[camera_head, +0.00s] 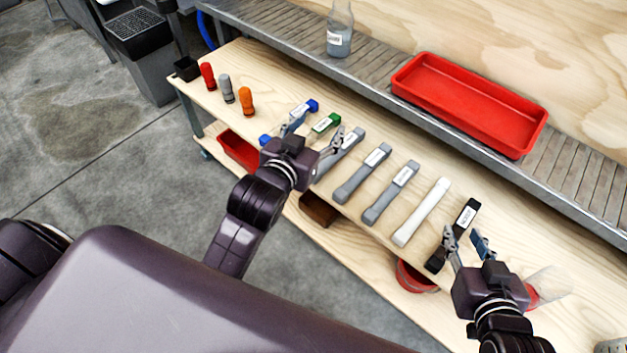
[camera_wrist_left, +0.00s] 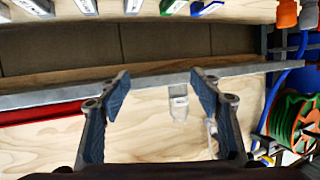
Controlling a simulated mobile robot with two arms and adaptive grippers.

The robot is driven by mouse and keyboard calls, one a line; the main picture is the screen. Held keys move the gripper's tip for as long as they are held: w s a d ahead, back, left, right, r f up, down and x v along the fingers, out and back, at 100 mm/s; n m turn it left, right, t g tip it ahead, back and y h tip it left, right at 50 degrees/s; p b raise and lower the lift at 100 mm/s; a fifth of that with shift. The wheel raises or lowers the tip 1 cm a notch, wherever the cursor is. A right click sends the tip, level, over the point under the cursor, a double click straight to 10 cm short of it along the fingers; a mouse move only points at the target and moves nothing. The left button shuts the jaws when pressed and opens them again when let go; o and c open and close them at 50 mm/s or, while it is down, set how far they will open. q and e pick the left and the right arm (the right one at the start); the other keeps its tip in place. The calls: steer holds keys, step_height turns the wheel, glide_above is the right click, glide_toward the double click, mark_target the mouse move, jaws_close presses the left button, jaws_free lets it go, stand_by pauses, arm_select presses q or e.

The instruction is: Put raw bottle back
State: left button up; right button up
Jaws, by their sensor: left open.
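A clear glass bottle (camera_head: 340,28) with a white label stands upright on the grey metal ledge at the top of the head view. In the left wrist view the bottle (camera_wrist_left: 179,102) shows beyond the fingers, nearer the right-hand finger. My left gripper (camera_head: 313,133) is open and empty, above the row of tools on the wooden bench, short of the ledge and apart from the bottle. It also shows in the left wrist view (camera_wrist_left: 160,88). My right gripper (camera_head: 466,245) has its fingers apart near a black labelled tool; contact there cannot be told.
A red tray (camera_head: 470,103) sits on the ledge right of the bottle. Several grey, white, blue and green tools line the wooden bench (camera_head: 270,75). Red, grey and orange handles stand at its left end. A transparent object (camera_head: 548,282) is partly hidden behind my right gripper.

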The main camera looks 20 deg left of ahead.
arm_select(q)
steer(key=s+d+f+g+h, duration=0.1)
steer(key=s+f, duration=0.1)
steer(key=s, duration=0.3)
steer(key=s+d+f+m+g+h, duration=0.1)
steer(key=s+d+f, duration=0.1)
steer(key=s, duration=0.4)
steer(key=shift+s+d+f+m+g, duration=0.2)
steer(key=shift+d+f+m+g, duration=0.15)
steer(key=shift+f, duration=0.3)
steer(key=shift+a, duration=0.1)
arm_select(e)
steer(key=shift+r, duration=0.1)
